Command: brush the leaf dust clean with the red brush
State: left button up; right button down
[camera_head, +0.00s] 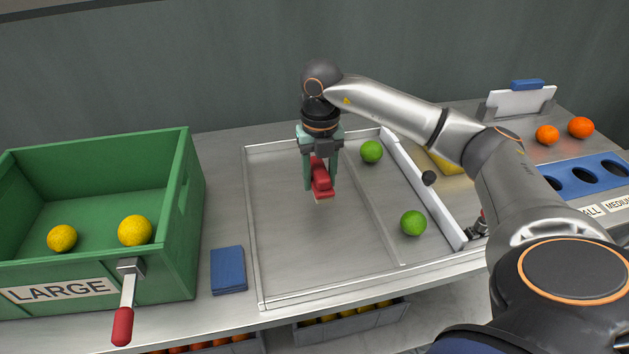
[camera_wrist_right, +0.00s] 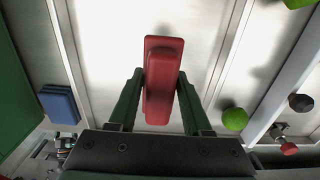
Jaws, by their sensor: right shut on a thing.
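The red brush (camera_head: 320,178) is held in my right gripper (camera_head: 321,172) above the shallow metal tray (camera_head: 290,280). The brush hangs with pale bristles at its lower end in the head view. In the right wrist view the red brush (camera_wrist_right: 160,80) sits between the two green fingers of my right gripper (camera_wrist_right: 158,95), which touch its sides. I cannot make out leaf dust on the tray's bare surface. My left gripper is not in view.
Two limes (camera_head: 371,152) lie in the tray's right strip. A green LARGE crate (camera_head: 185,230) with two yellow fruits and a red-handled lever (camera_head: 123,325) stands at left. A blue pad (camera_head: 228,270) lies beside the tray. Oranges (camera_head: 547,134) and a blue holed rack (camera_head: 590,178) are right.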

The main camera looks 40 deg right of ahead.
notch_tip(320, 180, up, 2)
jog(key=shift+r+p, duration=0.1)
jog(key=shift+p, duration=0.5)
